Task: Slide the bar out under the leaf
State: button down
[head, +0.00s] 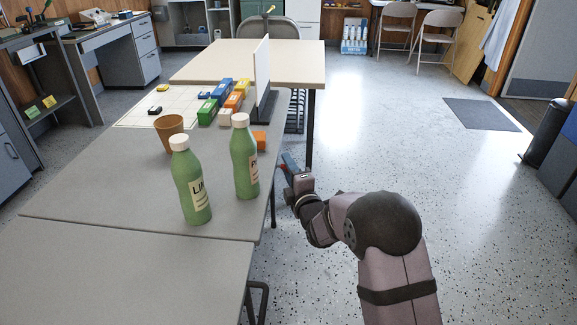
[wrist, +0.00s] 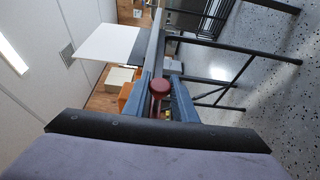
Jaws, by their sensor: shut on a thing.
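My gripper (head: 289,164) is beside the right edge of the grey table (head: 130,205), low against that edge. In the wrist view my gripper (wrist: 160,88) has its two blue-grey fingers on either side of a red knob (wrist: 160,87) and is shut on it. The knob looks like the end of the bar; the rest of the bar is hidden. A grey panel (head: 120,280) adjoins the table's near edge across a seam; I cannot tell for sure whether it is the leaf.
Two green bottles (head: 190,185) (head: 245,165) and a brown cup (head: 168,128) stand on the table near the gripper. Coloured blocks (head: 222,90) and an upright white panel (head: 262,70) are farther back.

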jog(key=s, duration=1.9)
jog(key=shift+s+f, duration=0.15)
jog(key=shift+s, duration=0.2)
jog(key=c, duration=1.6)
grip_release()
jog(key=shift+s, duration=0.1)
jog(key=shift+c, duration=0.2)
jog(key=shift+o, duration=0.9)
jog(key=shift+s, duration=0.1)
jog(key=shift+r, duration=0.25)
